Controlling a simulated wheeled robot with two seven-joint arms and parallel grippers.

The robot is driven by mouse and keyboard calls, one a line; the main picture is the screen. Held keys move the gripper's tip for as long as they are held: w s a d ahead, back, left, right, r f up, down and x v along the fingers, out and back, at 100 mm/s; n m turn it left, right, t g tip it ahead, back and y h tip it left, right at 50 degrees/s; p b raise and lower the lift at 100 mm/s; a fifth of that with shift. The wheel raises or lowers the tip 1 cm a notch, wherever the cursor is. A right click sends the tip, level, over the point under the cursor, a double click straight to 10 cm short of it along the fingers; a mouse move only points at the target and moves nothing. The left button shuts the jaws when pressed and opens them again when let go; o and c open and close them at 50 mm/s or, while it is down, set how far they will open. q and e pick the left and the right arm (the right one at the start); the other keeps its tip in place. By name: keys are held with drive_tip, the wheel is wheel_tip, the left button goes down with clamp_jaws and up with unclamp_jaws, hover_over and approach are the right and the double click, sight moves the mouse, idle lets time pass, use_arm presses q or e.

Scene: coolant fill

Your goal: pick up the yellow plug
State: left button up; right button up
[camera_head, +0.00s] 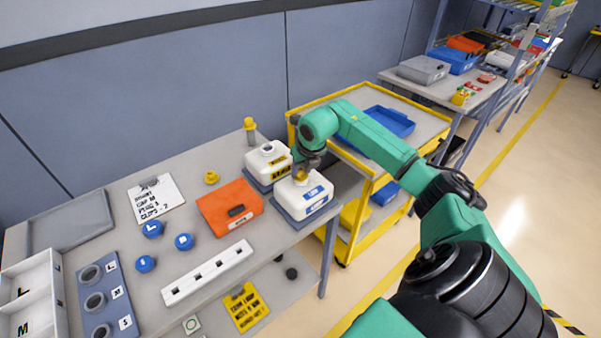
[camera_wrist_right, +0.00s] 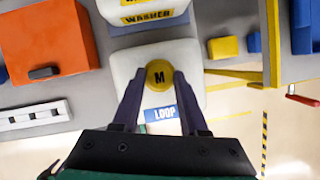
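A small yellow plug-like piece (camera_head: 211,177) stands on the grey table behind the orange case. A round yellow cap marked M (camera_wrist_right: 159,75) sits on the white LOOP tank (camera_head: 306,196); it also shows in the head view (camera_head: 300,175). My right gripper (camera_wrist_right: 159,78) is over this tank, pointing down, with its two dark fingers apart on either side of the M cap. Whether the fingers press on the cap or stand just clear of it cannot be told. The yellow plug-like piece is away to the left of this gripper. My left gripper is not in view.
The white WASHER tank (camera_head: 267,162) stands directly behind the LOOP tank, with a yellow-topped post (camera_head: 250,126) behind it. The orange case (camera_head: 229,206), blue caps (camera_head: 184,241) and a white slotted strip (camera_head: 207,272) lie left. A yellow cart (camera_head: 359,240) adjoins the table's right end.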

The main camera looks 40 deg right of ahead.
sight(301, 171)
clamp_jaws()
drive_tip(key=shift+r, duration=0.1)
drive_tip(key=shift+w+r, duration=0.15)
drive_tip(key=shift+r, duration=0.2)
wheel_tip(301, 171, up, 7)
drive_tip(key=shift+b, duration=1.05)
wheel_tip(301, 171, up, 12)
drive_tip(key=shift+r, duration=0.1)
